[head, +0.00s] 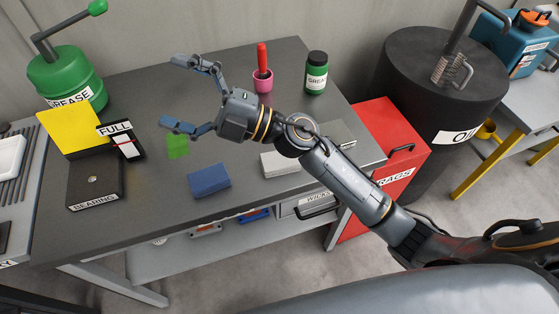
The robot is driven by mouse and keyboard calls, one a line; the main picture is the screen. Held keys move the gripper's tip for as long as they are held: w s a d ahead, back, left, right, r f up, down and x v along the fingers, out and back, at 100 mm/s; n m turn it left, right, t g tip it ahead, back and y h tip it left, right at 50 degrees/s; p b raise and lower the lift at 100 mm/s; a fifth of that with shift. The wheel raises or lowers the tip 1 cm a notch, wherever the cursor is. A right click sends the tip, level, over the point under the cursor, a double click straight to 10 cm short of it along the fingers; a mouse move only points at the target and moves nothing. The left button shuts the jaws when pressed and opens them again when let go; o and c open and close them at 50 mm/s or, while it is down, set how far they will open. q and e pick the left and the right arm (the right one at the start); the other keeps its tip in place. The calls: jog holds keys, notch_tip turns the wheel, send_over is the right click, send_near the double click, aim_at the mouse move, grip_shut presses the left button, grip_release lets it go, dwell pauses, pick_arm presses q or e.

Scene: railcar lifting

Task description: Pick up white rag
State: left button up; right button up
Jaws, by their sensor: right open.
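A white folded rag (278,164) lies on the dark grey table (250,215), below and to the right of my right gripper and partly hidden by my right arm. My right gripper (172,92) is open and empty, its fingers pointing left above the table, apart from the rag. A blue folded rag (209,180) lies left of the white one. My left gripper is out of view.
A green square (177,146), a red-handled tool in a pink cup (262,80) and a green jar (316,72) are on the table. A dark bearing box (95,180) is at left. A red rags cabinet (385,130) and a black drum (420,70) stand at right.

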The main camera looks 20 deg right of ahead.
jog(key=s+a+f+n+g+h, duration=0.1)
jog(key=s+a+f+n+g, duration=0.15)
jog(key=n+g, duration=0.3)
jog(key=n+g+h, duration=0.2)
jog(key=g+h, duration=0.1)
jog(key=h, duration=1.7)
send_over(280, 159)
notch_tip(280, 159, down, 14)
jog(key=shift+m, duration=0.25)
jog(key=f, duration=0.2)
jog(key=f+p, duration=0.1)
jog(key=f, duration=0.2)
jog(key=f+p, duration=0.1)
jog(key=f, duration=0.1)
jog(key=shift+w+f, duration=0.3)
jog(key=shift+f, duration=0.05)
jog(key=f, duration=0.1)
jog(key=f+p, duration=0.1)
jog(key=f, duration=0.1)
jog(key=f+p, duration=0.1)
jog(key=shift+s+f, duration=0.35)
jog(key=shift+f, duration=0.4)
jog(key=c, duration=0.8)
